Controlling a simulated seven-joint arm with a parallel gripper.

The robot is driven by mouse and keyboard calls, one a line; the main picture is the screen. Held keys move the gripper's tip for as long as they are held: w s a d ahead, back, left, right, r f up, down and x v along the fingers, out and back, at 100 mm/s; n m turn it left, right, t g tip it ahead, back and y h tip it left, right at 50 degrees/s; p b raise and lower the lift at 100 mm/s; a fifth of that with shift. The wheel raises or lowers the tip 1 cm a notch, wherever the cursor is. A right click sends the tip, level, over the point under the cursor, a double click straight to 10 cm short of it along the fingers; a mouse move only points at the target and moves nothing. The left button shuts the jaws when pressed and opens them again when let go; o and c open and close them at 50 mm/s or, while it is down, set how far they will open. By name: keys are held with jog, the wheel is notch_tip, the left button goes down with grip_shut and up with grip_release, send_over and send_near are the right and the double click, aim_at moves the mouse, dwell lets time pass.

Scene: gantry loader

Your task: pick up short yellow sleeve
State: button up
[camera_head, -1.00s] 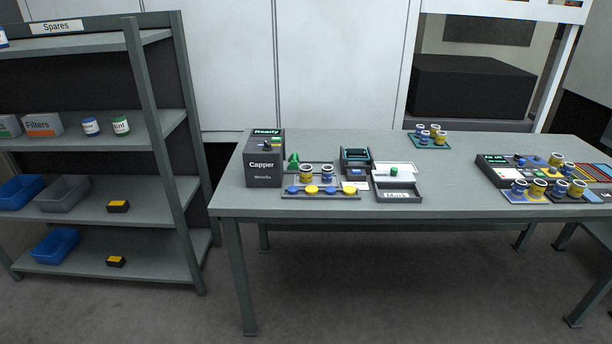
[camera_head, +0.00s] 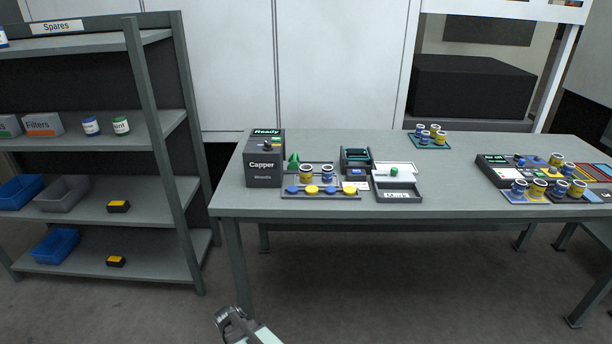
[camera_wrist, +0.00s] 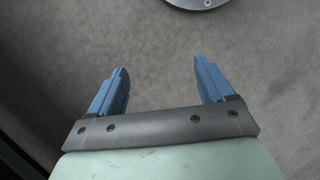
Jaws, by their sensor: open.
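Several yellow sleeves with pale rims stand on the table in the head view. One (camera_head: 306,175) stands beside a blue one (camera_head: 327,175) on the tray by the capper. Another (camera_head: 441,138) stands among blue ones on the rear green mat. More (camera_head: 538,187) stand at the right, including one on the black device (camera_head: 557,160). At this size I cannot tell which is the short one. My gripper (camera_wrist: 160,72) shows in the wrist view with two blue fingers apart, nothing between them, above bare floor. It is far from the sleeves.
The capper box (camera_head: 264,165) stands at the table's left end, with yellow and blue caps (camera_head: 311,190) in front of the sleeves. An open tray (camera_head: 398,196) lies mid-table. Shelves (camera_head: 150,120) stand left of the table. Table space behind the middle is clear.

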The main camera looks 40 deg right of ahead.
jog(key=w+d+r+n+t+h, duration=0.1)
jog(key=w+d+r, duration=1.05)
jog(key=r, duration=0.35)
notch_tip(320, 180, up, 30)
jog(key=n+t+y, duration=0.1)
jog(key=n+t, duration=0.1)
jog(key=n, duration=0.2)
send_over(306, 172)
jog(key=s+a, duration=0.1)
jog(key=a, duration=0.8)
jog(key=shift+f, duration=0.2)
jog(key=w+d+r+n+t+y, duration=0.1)
jog(key=w+d+r+n, duration=0.1)
jog(key=d+r, duration=0.3)
jog(key=w+d+r+n+t+y, duration=0.1)
jog(key=d+r+n+t, duration=0.1)
jog(key=d, duration=0.5)
jog(key=f, duration=0.2)
jog(key=a+f, duration=0.1)
jog(key=f, duration=0.5)
jog(key=shift+w+a+f, duration=0.15)
jog(key=shift+a+f, duration=0.05)
jog(key=shift+s+f, duration=0.15)
jog(key=shift+f, duration=1.15)
jog(key=shift+s+f, duration=0.1)
jog(key=shift+f, duration=1.15)
